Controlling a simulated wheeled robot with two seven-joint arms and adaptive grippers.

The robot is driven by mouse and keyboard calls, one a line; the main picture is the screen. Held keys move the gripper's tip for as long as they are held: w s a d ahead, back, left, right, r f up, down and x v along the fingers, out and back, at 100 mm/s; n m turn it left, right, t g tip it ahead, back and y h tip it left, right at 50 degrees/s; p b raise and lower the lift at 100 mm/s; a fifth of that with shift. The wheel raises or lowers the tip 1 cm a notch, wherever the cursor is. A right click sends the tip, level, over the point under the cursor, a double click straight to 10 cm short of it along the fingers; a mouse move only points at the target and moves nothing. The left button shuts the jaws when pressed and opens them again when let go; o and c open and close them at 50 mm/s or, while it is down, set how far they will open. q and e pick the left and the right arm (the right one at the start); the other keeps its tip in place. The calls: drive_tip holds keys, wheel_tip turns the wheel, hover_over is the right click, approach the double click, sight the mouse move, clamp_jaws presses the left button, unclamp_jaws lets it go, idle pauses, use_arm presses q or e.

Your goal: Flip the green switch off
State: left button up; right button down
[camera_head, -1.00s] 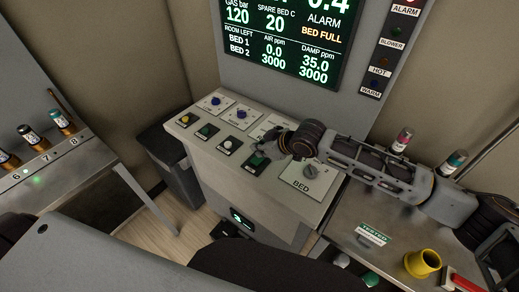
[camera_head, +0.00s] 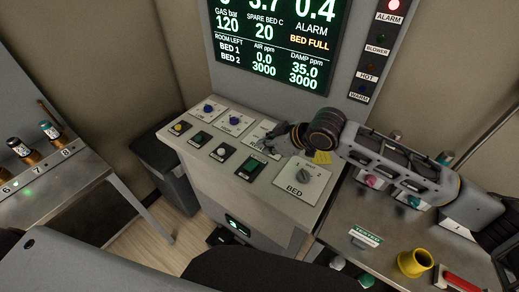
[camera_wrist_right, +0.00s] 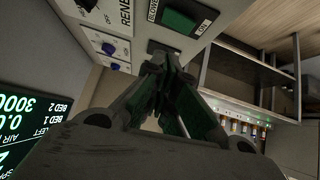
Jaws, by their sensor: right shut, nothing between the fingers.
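A large green rocker switch (camera_head: 250,167) sits in a dark frame on the sloped top of the grey console. It also shows in the right wrist view (camera_wrist_right: 182,22), beside a BLOWER label and the word ON. A smaller green switch (camera_head: 200,138) is further left on the console. My right gripper (camera_head: 265,147) is shut and empty, just behind and above the large switch, with its arm coming from the right. In the right wrist view its fingertips (camera_wrist_right: 166,60) are close to that switch, apparently apart from it. My left gripper is not in view.
A BED knob (camera_head: 302,175) is right of the switch; a white button (camera_head: 220,152) and blue knobs (camera_head: 208,108) are left and behind. The display screen (camera_head: 275,45) rises behind the console. A yellow cup (camera_head: 415,262) stands on the right bench.

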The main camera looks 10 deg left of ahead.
drive_tip(key=shift+v, duration=1.45)
drive_tip(key=shift+w+f, duration=0.1)
